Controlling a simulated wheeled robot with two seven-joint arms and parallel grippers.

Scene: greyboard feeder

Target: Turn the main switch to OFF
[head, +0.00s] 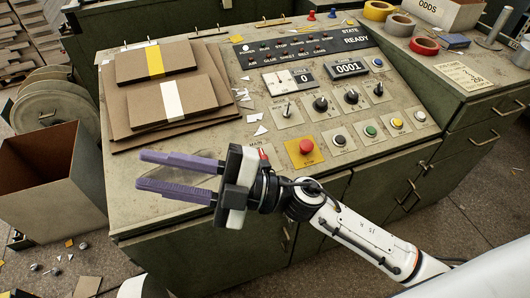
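The main switch (263,154) shows only as a small red piece beside the "MAIN" label at the panel's front edge. My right gripper's body covers most of it, so I cannot tell its position. My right gripper (142,170) comes in from the lower right. Its two purple fingers point left, apart, with nothing between them. It is over the front left of the grey-green control panel (225,133), with the gripper body in front of the switch. My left gripper is not in view.
A red emergency button (306,146) on a yellow plate is right of the switch. Several knobs and buttons lie beyond it. Cardboard sheets (122,126) with banded stacks cover the panel's left. An open brown box (50,190) stands on the floor at left. Tape rolls (424,45) lie at right.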

